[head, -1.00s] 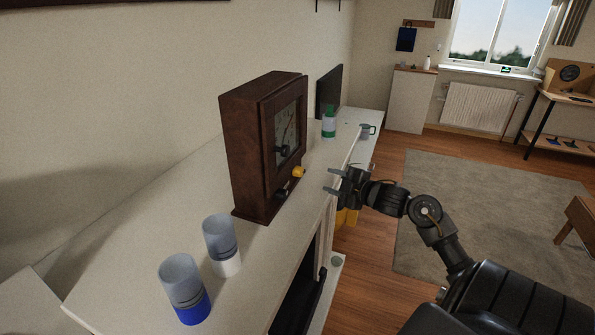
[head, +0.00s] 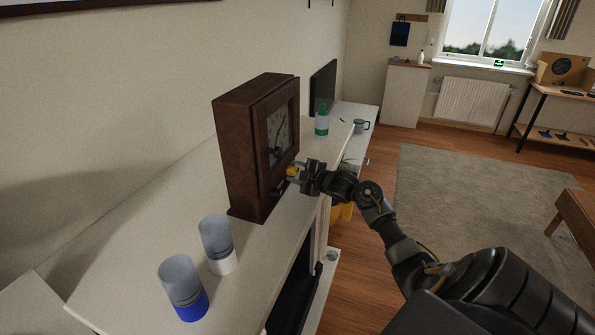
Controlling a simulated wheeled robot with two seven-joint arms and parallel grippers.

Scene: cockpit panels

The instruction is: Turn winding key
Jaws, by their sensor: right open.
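A dark brown wooden clock (head: 240,150) stands upright on the white mantel, its dial facing right. A yellow winding key (head: 292,171) sticks out low on the clock's front. A dark knob (head: 277,190) sits below it, partly hidden. My right gripper (head: 292,174) is open at the clock's front, its fingertips at the yellow key, seemingly to either side of it. I cannot tell whether they touch it. My left gripper does not show.
Two cups, one blue-based (head: 183,288) and one white-based (head: 217,244), stand on the near mantel (head: 130,250). A green-and-white bottle (head: 322,121) and a grey mug (head: 360,125) are farther back. A dark screen (head: 323,88) stands behind the clock.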

